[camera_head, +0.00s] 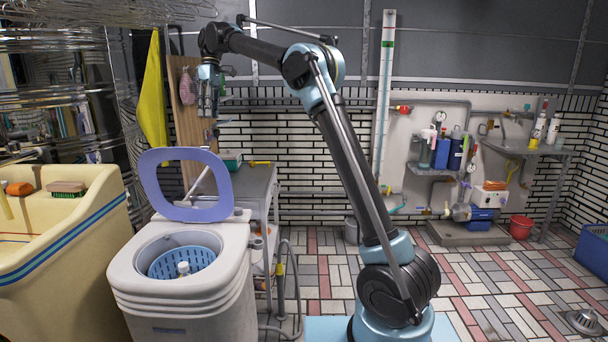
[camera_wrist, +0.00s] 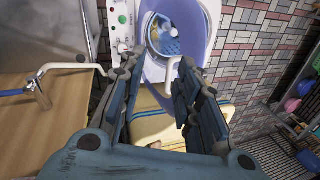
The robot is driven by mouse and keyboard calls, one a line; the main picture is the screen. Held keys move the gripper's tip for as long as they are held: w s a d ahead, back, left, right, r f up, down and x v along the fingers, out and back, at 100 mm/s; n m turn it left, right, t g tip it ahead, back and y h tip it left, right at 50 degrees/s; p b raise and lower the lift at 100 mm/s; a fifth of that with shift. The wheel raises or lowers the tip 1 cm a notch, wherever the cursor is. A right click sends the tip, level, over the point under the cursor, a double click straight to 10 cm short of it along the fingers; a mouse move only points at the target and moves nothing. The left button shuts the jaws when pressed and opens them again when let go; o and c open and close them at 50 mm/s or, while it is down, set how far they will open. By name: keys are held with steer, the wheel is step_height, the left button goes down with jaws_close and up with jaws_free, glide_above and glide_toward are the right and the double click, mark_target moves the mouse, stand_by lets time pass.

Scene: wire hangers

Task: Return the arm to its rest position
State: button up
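My arm rises from its base at the lower middle of the head view, bends at an elbow near the top and reaches left. My gripper (camera_head: 209,98) hangs from its end, high up in front of the back wall, above and slightly right of the washing machine's raised lid. In the wrist view my gripper (camera_wrist: 158,72) has its two fingers apart, with nothing seen between them. Wire hangers (camera_head: 95,14) hang in a bunch at the top left of the head view, left of my gripper.
A washing machine (camera_head: 185,295) stands open with its purple lid (camera_head: 187,207) up. A cream sink (camera_head: 65,235) is to its left. A yellow cloth (camera_head: 153,95) and a wooden board (camera_head: 186,125) hang near my gripper. The tiled floor at right is mostly clear, with a red bucket (camera_head: 521,228).

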steer(key=s+d+m+t, duration=0.15)
steer(key=d+m, duration=0.25)
steer(key=d, duration=1.6)
steer(key=s+d+f+m+t, duration=0.1)
steer(key=s+d+f+m, duration=0.15)
steer(key=s+d, duration=0.4)
steer(key=s+d+f+m+t, duration=0.1)
steer(key=s+d+f+m, duration=0.15)
steer(key=d, duration=0.75)
steer(key=s+d+f+m, duration=0.2)
steer(key=s+d+f, duration=0.4)
steer(key=s+f, duration=0.2)
steer(key=s+d+f+m+t, duration=0.1)
steer(key=s+d+f+m, duration=0.1)
steer(key=s+d+f, duration=0.4)
steer(key=s+d+f+m+t, duration=0.1)
steer(key=s+d+f+m, duration=0.2)
steer(key=s+d+f, duration=0.3)
steer(key=s+f, duration=0.4)
steer(key=f, duration=0.5)
steer(key=shift+s+d, duration=0.15)
steer(key=shift+s, duration=0.25)
